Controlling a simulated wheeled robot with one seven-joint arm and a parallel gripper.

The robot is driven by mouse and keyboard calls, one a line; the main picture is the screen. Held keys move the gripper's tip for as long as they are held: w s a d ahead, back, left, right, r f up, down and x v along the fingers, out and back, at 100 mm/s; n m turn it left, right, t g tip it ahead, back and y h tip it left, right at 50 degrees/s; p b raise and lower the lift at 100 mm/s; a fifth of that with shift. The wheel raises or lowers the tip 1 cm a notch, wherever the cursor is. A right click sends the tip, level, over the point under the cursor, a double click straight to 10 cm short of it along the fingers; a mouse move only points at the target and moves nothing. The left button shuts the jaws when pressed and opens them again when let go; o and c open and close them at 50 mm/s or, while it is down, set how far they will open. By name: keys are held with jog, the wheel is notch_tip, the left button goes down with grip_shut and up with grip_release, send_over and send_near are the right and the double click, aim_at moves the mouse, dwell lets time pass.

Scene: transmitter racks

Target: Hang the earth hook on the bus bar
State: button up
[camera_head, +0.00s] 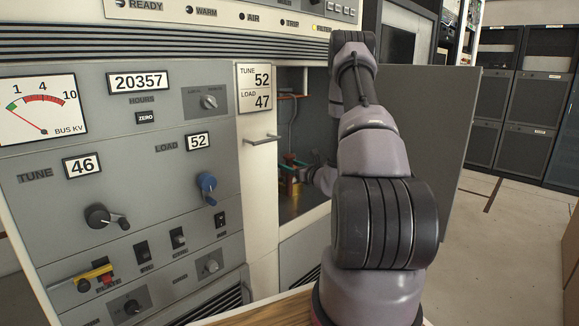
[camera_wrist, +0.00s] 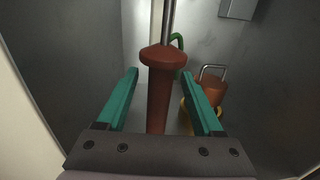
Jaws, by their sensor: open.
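A reddish-brown handle (camera_wrist: 160,95) with a wide collar and a metal rod (camera_wrist: 168,22) running from its end fills the middle of the wrist view; it looks like the earth hook, but its hook end is not clear. My gripper (camera_wrist: 160,74) is open, with a teal finger on each side of the handle and gaps visible on both sides. In the head view my gripper (camera_head: 293,166) is small, inside the open cabinet bay. An orange-brown bar (camera_head: 291,97) high in the bay may be the bus bar; I cannot see it in the wrist view.
Beside the handle are a green curved piece (camera_wrist: 178,41), a second brown piece (camera_wrist: 212,90) with a metal loop, and a yellow part (camera_wrist: 187,115). Grey bay walls (camera_wrist: 75,45) stand close around. The open door (camera_head: 451,150) is right of my arm; the control panel (camera_head: 140,190) is left.

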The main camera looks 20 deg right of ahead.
jog(key=v, duration=1)
jog(key=shift+s+d+f, duration=0.15)
jog(key=shift+s+f, duration=0.2)
jog(key=shift+f, duration=0.1)
jog(key=s+d, duration=0.5)
jog(key=d, duration=0.4)
jog(key=shift+s+d, duration=0.25)
dwell(0.3)
dwell(0.5)
